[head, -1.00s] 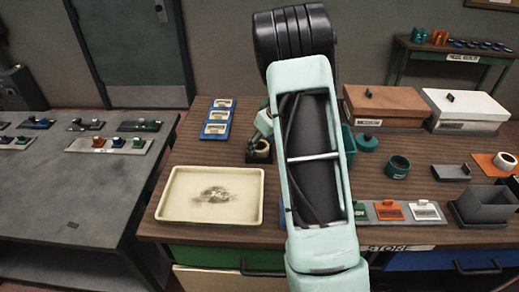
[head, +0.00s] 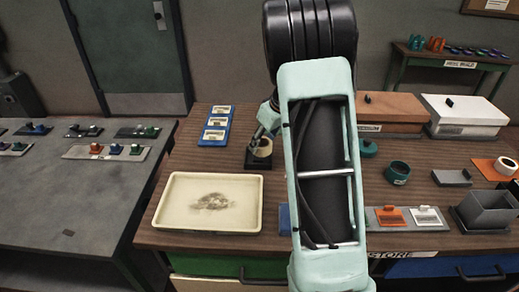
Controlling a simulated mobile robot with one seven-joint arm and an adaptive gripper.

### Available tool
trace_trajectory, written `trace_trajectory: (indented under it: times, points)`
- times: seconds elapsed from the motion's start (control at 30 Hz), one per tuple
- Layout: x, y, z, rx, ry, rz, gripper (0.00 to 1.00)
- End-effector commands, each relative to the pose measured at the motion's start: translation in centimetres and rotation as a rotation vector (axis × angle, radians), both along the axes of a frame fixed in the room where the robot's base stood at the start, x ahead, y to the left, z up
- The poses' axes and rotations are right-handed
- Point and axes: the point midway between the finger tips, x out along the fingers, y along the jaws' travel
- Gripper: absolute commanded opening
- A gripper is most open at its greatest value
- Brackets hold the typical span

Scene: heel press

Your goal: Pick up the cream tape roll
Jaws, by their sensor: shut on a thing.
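The cream tape roll (head: 264,147) is near the back middle of the wooden counter, at a small black square base (head: 257,163). My gripper (head: 266,137) reaches down to it from the upper right and is shut on it. My fingers and arm cover part of the grip. I cannot tell whether the roll touches the base or is just above it.
A cream tray (head: 172,205) lies in front left of the roll, and a blue holder with labelled pieces (head: 214,142) is to its left. A teal roll (head: 397,173) and a white roll on an orange mat (head: 506,166) are to the right. My arm hides the counter's middle.

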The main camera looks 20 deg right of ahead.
Motion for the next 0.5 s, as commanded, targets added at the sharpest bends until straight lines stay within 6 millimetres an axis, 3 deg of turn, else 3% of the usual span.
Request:
trace_trajectory:
  times: [0.2, 0.5]
  points:
    - [-3.2, -1.6, 4.3, -0.001, -0.006, -0.001, 0.25]
    - [-8.4, -4.1, 6.7, -0.001, -0.004, -0.002, 0.25]
